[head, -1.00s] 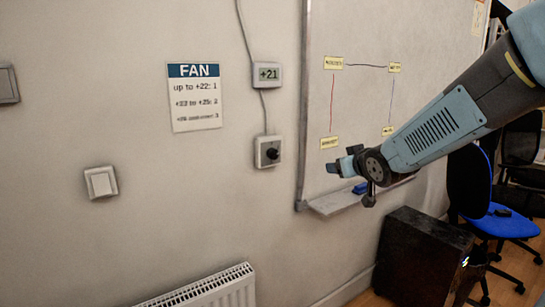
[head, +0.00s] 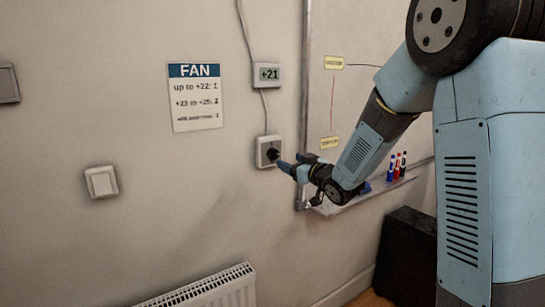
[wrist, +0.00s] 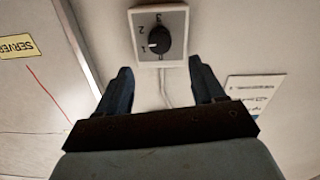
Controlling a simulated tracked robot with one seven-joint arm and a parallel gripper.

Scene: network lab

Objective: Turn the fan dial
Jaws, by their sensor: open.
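The fan dial (head: 271,153) is a black round knob on a white wall box. In the wrist view the dial (wrist: 160,42) has numerals around it, and its white mark points left, close to the 1. My gripper (head: 281,165) is just in front of the box, slightly right of and below the knob in the head view. In the wrist view its two fingers (wrist: 161,70) are apart and empty, with the knob beyond their tips and roughly centred between them. The display (head: 268,74) above reads +21. The FAN sign (head: 195,98) gives "up to +22: 1".
A light switch (head: 101,182) is on the wall at left, with a radiator (head: 205,290) below. The whiteboard (head: 345,30) and its marker tray (head: 355,197) with pens are close on the right. A dark cabinet (head: 405,255) stands below.

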